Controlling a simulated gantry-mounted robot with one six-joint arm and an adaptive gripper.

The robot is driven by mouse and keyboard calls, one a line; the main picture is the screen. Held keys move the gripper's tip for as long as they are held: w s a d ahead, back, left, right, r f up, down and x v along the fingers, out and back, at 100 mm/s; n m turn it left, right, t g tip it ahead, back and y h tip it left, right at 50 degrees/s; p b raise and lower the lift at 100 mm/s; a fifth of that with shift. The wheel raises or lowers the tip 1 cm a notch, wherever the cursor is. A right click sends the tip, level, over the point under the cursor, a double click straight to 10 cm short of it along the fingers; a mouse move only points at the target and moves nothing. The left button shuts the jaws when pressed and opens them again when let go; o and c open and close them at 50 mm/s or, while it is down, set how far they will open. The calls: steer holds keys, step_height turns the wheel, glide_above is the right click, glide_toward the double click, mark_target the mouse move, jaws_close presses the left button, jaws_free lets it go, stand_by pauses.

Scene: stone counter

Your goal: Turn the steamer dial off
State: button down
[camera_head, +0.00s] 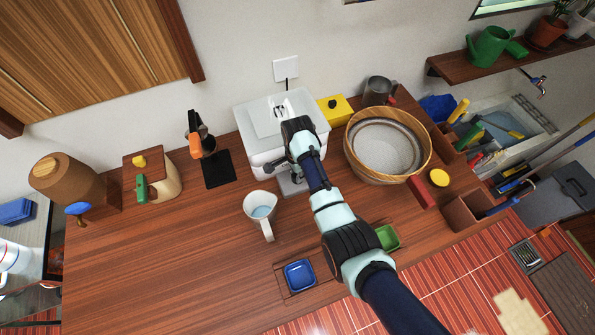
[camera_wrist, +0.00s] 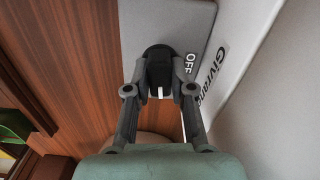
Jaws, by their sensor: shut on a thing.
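The white appliance (camera_head: 258,152) that bears the dial stands against the back wall in the head view. In the wrist view its white side (camera_wrist: 232,75) carries partly visible lettering, and a grey plate (camera_wrist: 180,25) bears the word OFF. The black dial (camera_wrist: 158,56) sits on this plate, left of OFF, with a white mark pointing to the bottom of the picture. My gripper (camera_wrist: 160,76) is shut on the dial, one finger on each side. In the head view my gripper (camera_head: 283,172) is at the appliance's front, and the arm hides the dial.
A white jug (camera_head: 262,212) stands just in front of the appliance. A round wooden basin (camera_head: 375,175) is close on the right, with a yellow box (camera_head: 334,109) behind. A black stand with an orange top (camera_head: 200,140) is left. The counter's front left is clear.

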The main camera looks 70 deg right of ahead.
steer(key=n+p, duration=0.2)
steer(key=n, duration=0.2)
steer(key=shift+r, duration=0.2)
steer(key=n+p, duration=0.2)
steer(key=n, duration=0.2)
steer(key=shift+f, duration=0.1)
steer(key=shift+n, duration=0.5)
steer(key=c, duration=1)
jaws_free()
steer(key=shift+f, duration=0.1)
step_height(320, 180, up, 12)
